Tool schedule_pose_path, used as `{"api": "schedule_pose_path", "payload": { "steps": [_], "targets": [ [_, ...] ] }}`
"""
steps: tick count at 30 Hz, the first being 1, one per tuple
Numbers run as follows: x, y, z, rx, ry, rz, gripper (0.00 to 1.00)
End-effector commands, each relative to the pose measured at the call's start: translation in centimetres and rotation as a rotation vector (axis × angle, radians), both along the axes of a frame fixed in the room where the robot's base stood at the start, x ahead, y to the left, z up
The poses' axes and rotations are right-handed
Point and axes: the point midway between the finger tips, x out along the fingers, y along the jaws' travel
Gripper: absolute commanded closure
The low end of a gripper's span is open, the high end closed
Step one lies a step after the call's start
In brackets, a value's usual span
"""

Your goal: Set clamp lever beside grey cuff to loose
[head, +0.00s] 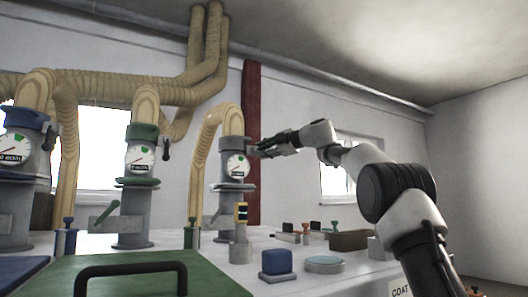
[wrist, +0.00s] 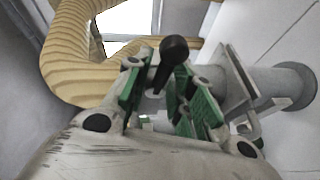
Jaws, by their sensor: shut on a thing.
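My gripper (head: 276,145), with green finger pads, reaches in from the right beside the top of this column. In the wrist view my gripper (wrist: 162,95) is shut on the clamp lever, with one pad on each side of it. The lever's black round knob (wrist: 175,48) sticks up between the fingers. In the head view my fingers largely hide this lever, so I cannot tell its exact angle there.
Two similar stations stand to the left, with a green cuff (head: 141,131) and a blue cuff (head: 25,117). A green cover with a black handle (head: 130,268) fills the front left. A blue block (head: 276,262), a round pad (head: 324,264) and a brown box (head: 348,240) sit on the bench.

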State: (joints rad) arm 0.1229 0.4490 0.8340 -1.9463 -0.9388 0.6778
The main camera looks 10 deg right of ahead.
Motion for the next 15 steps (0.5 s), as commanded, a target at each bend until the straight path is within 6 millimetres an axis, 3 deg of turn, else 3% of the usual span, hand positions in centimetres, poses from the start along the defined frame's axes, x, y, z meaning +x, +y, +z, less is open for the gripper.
{"api": "schedule_pose_path", "payload": {
  "steps": [2,3,4,15],
  "targets": [
    [0.03,0.19,-0.41,-0.005,0.007,0.007,1.00],
    [0.03,0.19,-0.42,-0.005,0.007,0.007,0.70],
    [0.03,0.21,-0.41,-0.004,0.008,0.007,0.65],
    [-0.35,-0.28,-0.06,-0.001,0.004,0.003,0.65]
  ]
}}
